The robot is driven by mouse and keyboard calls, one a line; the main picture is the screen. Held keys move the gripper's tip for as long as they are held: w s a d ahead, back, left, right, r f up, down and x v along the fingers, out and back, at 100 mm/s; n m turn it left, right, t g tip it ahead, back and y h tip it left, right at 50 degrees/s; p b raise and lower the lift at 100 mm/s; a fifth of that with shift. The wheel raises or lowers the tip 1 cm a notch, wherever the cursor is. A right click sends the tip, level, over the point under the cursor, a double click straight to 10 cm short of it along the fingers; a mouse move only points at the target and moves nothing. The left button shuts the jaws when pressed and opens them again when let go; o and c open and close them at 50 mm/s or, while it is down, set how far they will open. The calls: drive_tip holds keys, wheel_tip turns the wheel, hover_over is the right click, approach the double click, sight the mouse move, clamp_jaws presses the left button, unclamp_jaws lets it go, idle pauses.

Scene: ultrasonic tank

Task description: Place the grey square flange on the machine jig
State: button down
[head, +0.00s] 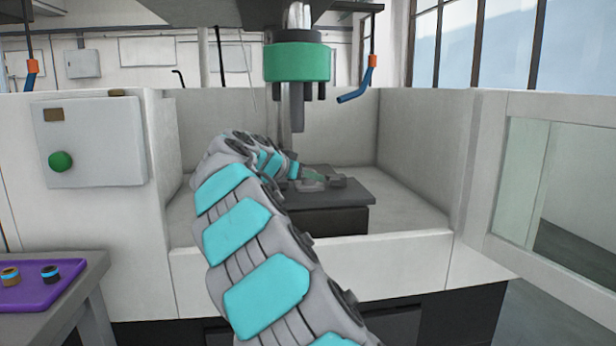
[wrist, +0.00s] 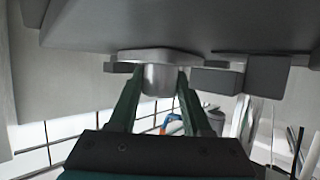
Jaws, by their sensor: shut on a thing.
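The grey square flange (wrist: 158,56) shows in the wrist view, with its plate at the top and its round hub between my fingers. My gripper (wrist: 159,82) is shut on that hub. The machine jig is a dark block (head: 335,220) inside the machine in the head view. In the wrist view its dark surface (wrist: 190,25) fills the top, with small dark blocks (wrist: 217,80) beside the flange. The flange plate is right at this surface; I cannot tell if it touches.
A green machine head (head: 297,62) with a spindle hangs above the jig. White enclosure walls (head: 425,150) surround it, with a low front wall (head: 400,262). A purple tray (head: 40,288) with two small rings stands at the left. A blue nozzle (head: 353,95) hangs at the right.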

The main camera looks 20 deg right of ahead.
drive_tip(key=shift+c, duration=1.7)
unclamp_jaws()
drive_tip(key=shift+a+r, duration=0.1)
drive_tip(key=shift+r, duration=0.05)
drive_tip(key=b+v, duration=0.1)
drive_tip(key=v, duration=1)
drive_tip(key=shift+s+a, duration=0.3)
